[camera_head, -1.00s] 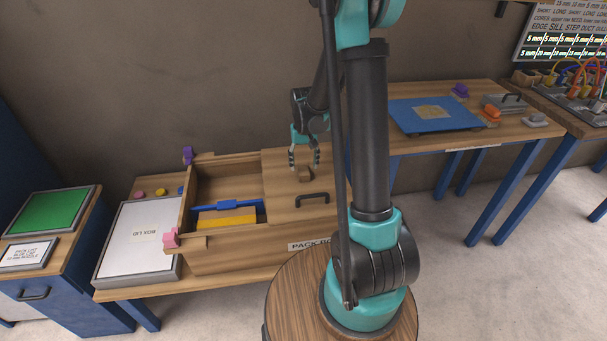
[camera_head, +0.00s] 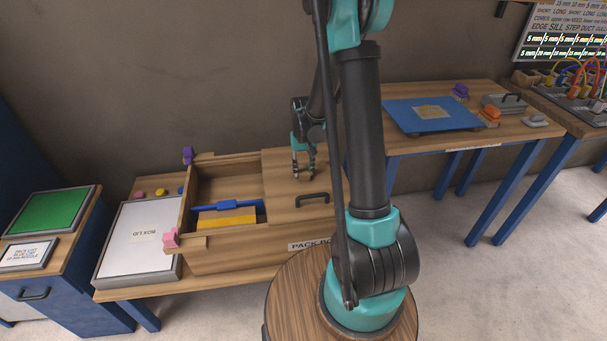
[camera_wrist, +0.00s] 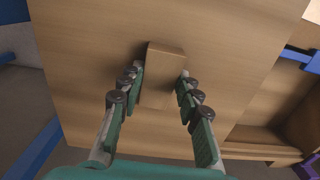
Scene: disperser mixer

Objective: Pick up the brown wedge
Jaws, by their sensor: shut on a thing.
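The brown wedge (camera_wrist: 162,75) is a small wooden block on the wooden lid of the pack box, in the middle of the wrist view. My gripper (camera_wrist: 159,77) has one finger on each side of it and is shut on it. In the head view my gripper (camera_head: 304,174) points down at the lid, behind the black handle. There the wedge is mostly hidden by the fingers. I cannot tell any gap between the wedge and the lid.
The pack box (camera_head: 265,250) is open on its left, with a blue part (camera_head: 228,206) and a yellow block (camera_head: 226,221) inside. A black handle (camera_head: 312,198) stands on the lid. A white panel (camera_head: 138,240) lies to the left. A blue plate (camera_head: 432,128) is on the right table.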

